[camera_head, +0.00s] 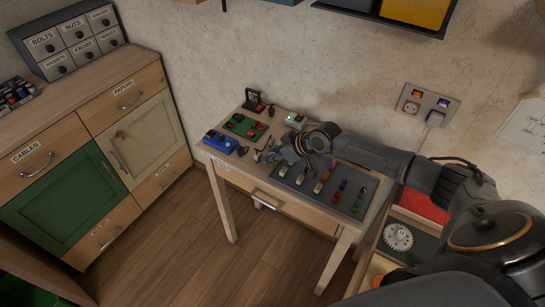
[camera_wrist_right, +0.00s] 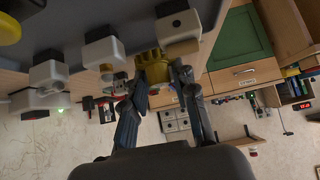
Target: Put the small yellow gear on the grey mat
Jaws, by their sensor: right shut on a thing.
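The small yellow gear (camera_wrist_right: 152,66) shows between the fingertips of my right gripper (camera_wrist_right: 155,80) in the wrist view. The right gripper is shut on it. In the head view my right gripper (camera_head: 284,151) is over the small table, at the back left end of the grey mat (camera_head: 327,201). The gear cannot be made out in the head view. The mat lies on the right part of the tabletop, with several small coloured pieces standing along it. My left gripper is not in view.
A blue box (camera_head: 222,141) and a green board (camera_head: 244,126) sit on the table's left end. A white gear (camera_head: 398,237) lies in a compartment at lower right. A wooden cabinet (camera_head: 95,150) stands at left. Clear floor lies before the table.

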